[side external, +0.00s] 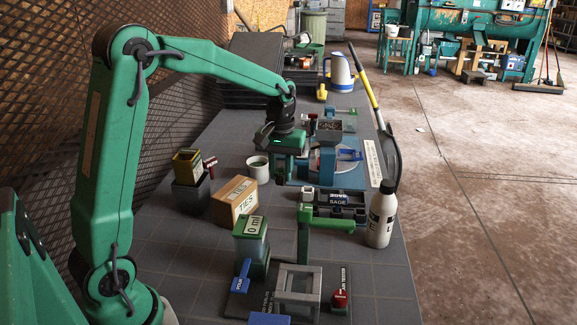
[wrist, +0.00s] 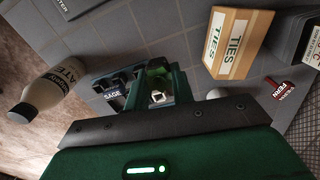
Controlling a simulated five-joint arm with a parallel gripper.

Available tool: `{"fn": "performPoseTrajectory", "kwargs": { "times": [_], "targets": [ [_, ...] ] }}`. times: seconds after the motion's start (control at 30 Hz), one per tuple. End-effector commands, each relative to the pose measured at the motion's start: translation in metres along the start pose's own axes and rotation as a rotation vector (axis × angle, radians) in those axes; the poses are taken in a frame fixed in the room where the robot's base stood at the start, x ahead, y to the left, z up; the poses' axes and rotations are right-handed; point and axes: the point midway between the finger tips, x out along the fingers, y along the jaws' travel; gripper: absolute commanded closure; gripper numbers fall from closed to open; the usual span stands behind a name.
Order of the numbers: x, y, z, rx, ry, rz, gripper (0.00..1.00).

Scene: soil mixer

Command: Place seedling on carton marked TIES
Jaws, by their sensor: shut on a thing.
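The carton marked TIES (side external: 235,203) is a tan box with white labels, standing on the grey bench in the side view. It also shows at upper right in the wrist view (wrist: 238,43). My gripper (side external: 288,178) is over the bench, to the right of the carton and beside the SAGE tray. In the wrist view my green jaws (wrist: 160,84) are shut around a small pale square piece (wrist: 157,97), apparently the seedling's pot or plug. Its leaves cannot be made out, and the jaws partly hide it.
The dark SAGE tray (side external: 336,200) has several compartments. A white bottle (side external: 381,218) stands right of it. A white cup (side external: 258,169) and a dark bin (side external: 191,192) stand near the carton. A green post (side external: 304,232) and a 0 ml container (side external: 250,250) stand in front.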

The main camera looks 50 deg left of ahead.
Motion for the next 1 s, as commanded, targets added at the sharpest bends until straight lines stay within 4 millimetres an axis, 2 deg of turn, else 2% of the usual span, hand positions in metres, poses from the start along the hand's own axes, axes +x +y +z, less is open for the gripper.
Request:
{"fn": "performPoseTrajectory", "kwargs": {
  "times": [0.03, 0.2, 0.43, 0.77, 1.0],
  "targets": [
    [-0.009, -0.008, 0.004, -0.019, 0.004, 0.002, 0.98],
    [-0.032, -0.030, 0.018, -0.072, 0.002, 0.001, 0.98],
    [-0.049, -0.048, 0.032, -0.118, -0.001, 0.000, 0.98],
    [-0.051, -0.053, 0.034, -0.129, -0.003, -0.001, 0.98],
    [-0.038, -0.070, 0.021, -0.131, -0.005, -0.001, 0.98]
  ]
}}
